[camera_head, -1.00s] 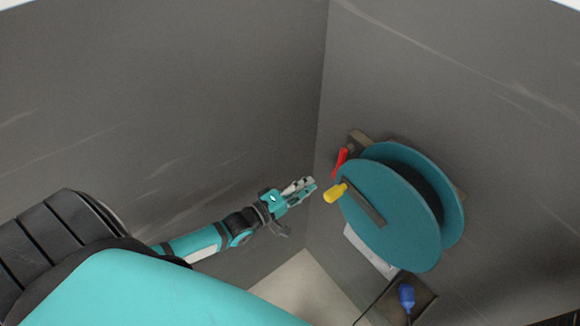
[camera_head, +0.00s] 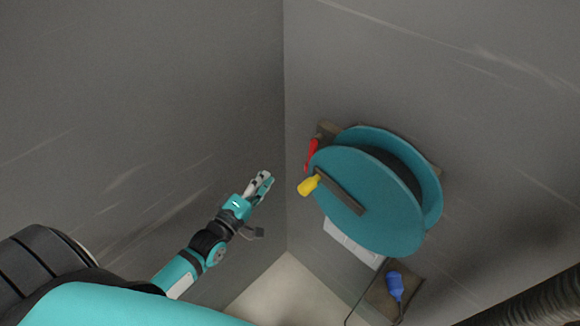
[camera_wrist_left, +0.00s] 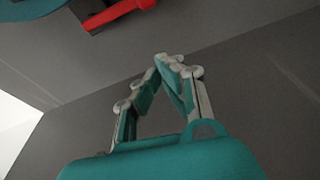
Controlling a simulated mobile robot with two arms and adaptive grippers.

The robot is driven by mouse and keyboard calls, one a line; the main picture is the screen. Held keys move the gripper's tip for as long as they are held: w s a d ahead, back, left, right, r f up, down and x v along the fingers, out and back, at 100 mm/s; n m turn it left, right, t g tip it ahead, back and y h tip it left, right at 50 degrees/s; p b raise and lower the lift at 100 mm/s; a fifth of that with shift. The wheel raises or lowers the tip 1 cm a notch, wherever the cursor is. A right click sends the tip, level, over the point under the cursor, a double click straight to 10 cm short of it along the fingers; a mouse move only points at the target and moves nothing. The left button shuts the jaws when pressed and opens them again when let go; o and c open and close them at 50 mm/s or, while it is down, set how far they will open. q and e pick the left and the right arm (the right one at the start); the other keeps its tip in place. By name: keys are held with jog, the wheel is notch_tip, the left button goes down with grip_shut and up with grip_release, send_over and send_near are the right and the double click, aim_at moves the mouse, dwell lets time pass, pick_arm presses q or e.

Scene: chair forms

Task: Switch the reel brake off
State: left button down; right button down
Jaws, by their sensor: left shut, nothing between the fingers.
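The teal reel (camera_head: 365,195) is mounted on the grey wall right of the corner in the head view. A red brake lever (camera_head: 311,154) sits at its upper left, beside a brown bracket. The lever also shows at the top of the left wrist view (camera_wrist_left: 118,14). A crank with a yellow handle (camera_head: 309,186) is on the reel's front face. My left gripper (camera_head: 266,178) is left of the lever and yellow handle, apart from both. In the left wrist view its fingertips (camera_wrist_left: 168,60) come together with nothing between them. My right gripper is not in view.
Below the reel are a white plate (camera_head: 350,243) and a blue plug (camera_head: 395,285) on a brown box with a cable. Grey walls meet at a corner behind my gripper. A dark ribbed hose (camera_head: 545,305) shows at the lower right.

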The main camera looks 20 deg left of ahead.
pick_arm(q)
jog(key=w+d+p, duration=0.2)
jog(key=w+d, duration=0.3)
jog(key=w, duration=0.2)
jog(key=shift+w+p, duration=0.25)
jog(key=shift+p, duration=0.05)
jog(key=shift+a+f, duration=0.1)
jog(key=shift+f, duration=0.05)
jog(key=shift+s+d+f+n, duration=0.1)
jog(key=shift+d+f+n, duration=0.05)
jog(key=shift+d+n, duration=0.45)
jog(key=shift+d, duration=0.1)
jog(key=s+a, duration=0.1)
jog(key=s, duration=1.1)
jog(key=shift+a, duration=0.3)
